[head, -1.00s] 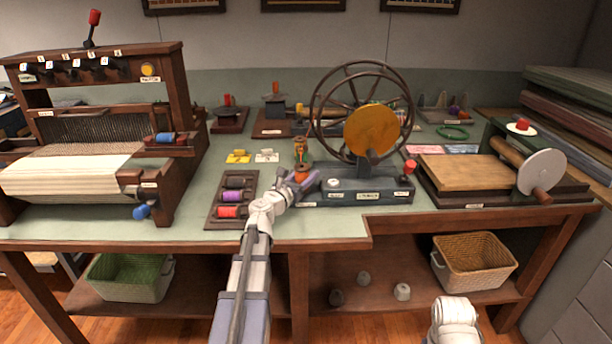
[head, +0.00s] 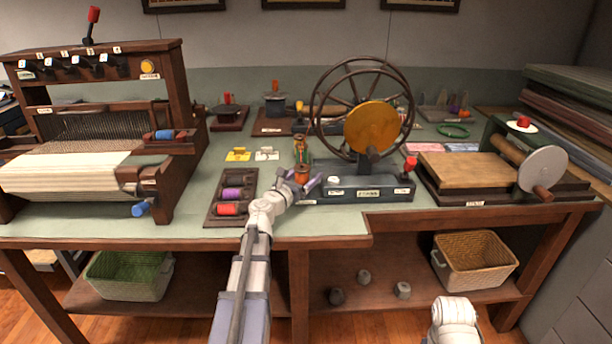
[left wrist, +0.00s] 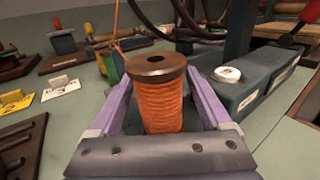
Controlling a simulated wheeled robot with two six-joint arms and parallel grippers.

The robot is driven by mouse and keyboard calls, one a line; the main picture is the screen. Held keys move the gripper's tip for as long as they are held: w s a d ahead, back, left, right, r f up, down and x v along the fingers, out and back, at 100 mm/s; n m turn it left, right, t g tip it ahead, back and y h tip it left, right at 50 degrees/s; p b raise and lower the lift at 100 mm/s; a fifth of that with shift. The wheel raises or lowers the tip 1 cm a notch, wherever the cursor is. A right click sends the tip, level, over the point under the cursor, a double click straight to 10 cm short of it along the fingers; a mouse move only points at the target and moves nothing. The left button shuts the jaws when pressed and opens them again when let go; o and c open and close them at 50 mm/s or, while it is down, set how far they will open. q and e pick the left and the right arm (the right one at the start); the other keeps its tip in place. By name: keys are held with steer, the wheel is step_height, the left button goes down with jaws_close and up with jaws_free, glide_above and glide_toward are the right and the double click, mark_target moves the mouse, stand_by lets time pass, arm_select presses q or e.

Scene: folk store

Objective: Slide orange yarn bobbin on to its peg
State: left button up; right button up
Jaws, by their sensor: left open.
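The orange yarn bobbin (left wrist: 160,98) stands upright between the fingers of my left gripper (left wrist: 158,110) in the left wrist view, with a brown top flange and a hole in it. In the head view the bobbin (head: 302,174) is at the left end of the spinning wheel's dark base (head: 360,186). My left gripper (head: 303,184) is open around it, with gaps beside the yarn. The bobbin's lower end and any peg under it are hidden. My right arm (head: 455,320) shows at the bottom right; its gripper is out of view.
A dark rack (head: 222,212) holds purple and red bobbins to the left. The spinning wheel (head: 362,100) rises close on the right. A white button (left wrist: 228,74) sits on its base. Yellow and white cards (head: 238,155) lie behind. A loom (head: 90,140) fills the left.

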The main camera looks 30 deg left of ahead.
arm_select(q)
steer(key=s, duration=0.8)
steer(key=shift+a, duration=0.1)
stand_by(0.7)
